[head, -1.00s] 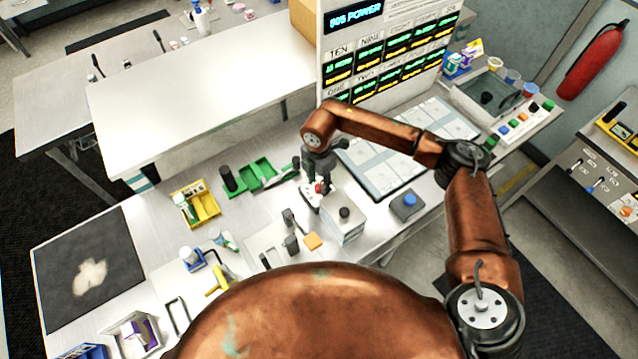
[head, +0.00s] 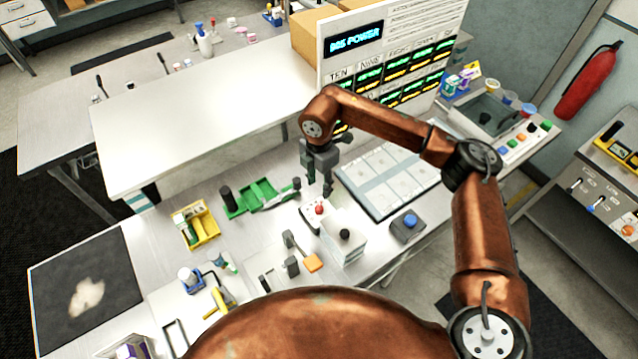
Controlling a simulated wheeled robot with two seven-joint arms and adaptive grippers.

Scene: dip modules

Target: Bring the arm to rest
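My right arm (head: 385,120) is copper-coloured and comes in from the right, bent at the elbow and reaching over the bench. Its dark gripper (head: 322,192) points down above the bench, just behind a white box with a red button (head: 319,209). The gripper looks clear of the button, with nothing visible in it. The fingers are small and dark, so I cannot tell how far apart they are. My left arm and gripper are not in view.
A box with a black knob (head: 345,235) and a blue button box (head: 408,226) stand near the gripper. A dark mat (head: 110,260) lies at left.

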